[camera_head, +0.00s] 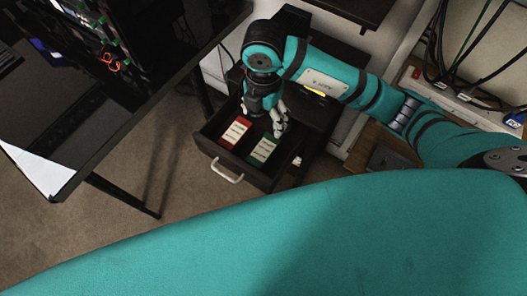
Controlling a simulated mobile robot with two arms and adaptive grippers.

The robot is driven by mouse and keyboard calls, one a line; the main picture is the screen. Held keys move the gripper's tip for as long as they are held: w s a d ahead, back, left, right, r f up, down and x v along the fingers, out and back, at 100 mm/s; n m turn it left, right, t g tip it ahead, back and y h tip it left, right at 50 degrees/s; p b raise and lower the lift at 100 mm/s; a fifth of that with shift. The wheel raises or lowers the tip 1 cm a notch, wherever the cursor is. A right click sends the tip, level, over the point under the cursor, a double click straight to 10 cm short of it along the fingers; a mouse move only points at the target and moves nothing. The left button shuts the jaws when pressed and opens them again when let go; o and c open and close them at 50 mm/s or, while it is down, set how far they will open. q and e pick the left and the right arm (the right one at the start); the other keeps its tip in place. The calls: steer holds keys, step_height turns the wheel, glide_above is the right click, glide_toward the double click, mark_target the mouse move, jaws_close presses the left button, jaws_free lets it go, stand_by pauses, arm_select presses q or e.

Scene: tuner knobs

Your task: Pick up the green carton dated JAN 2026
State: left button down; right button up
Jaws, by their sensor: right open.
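My right gripper (268,121) is open and empty. It points down over an open drawer (265,181). A green carton (263,150) with a pale label lies in the drawer, just below the fingers in the picture. A red carton (233,134) with a similar label lies to its left. The fingers show close to the far end of the green carton; I cannot tell whether they touch it. The dates on the labels are too small to read. My left gripper is not in view.
The drawer has a pale handle (227,171) on its front. A dark desk (110,115) with a thin leg stands at the left. Power strips and cables (465,92) are at the right. A small white item (297,161) shows at the drawer's right side.

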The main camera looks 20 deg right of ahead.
mark_target(266, 147)
step_height(266, 147, down, 11)
steer(key=shift+s+f, duration=0.1)
steer(key=f, duration=0.4)
steer(key=shift+s+d+f, duration=0.2)
steer(key=shift+s, duration=0.15)
steer(key=shift+f, duration=0.4)
steer(key=c, duration=1.4)
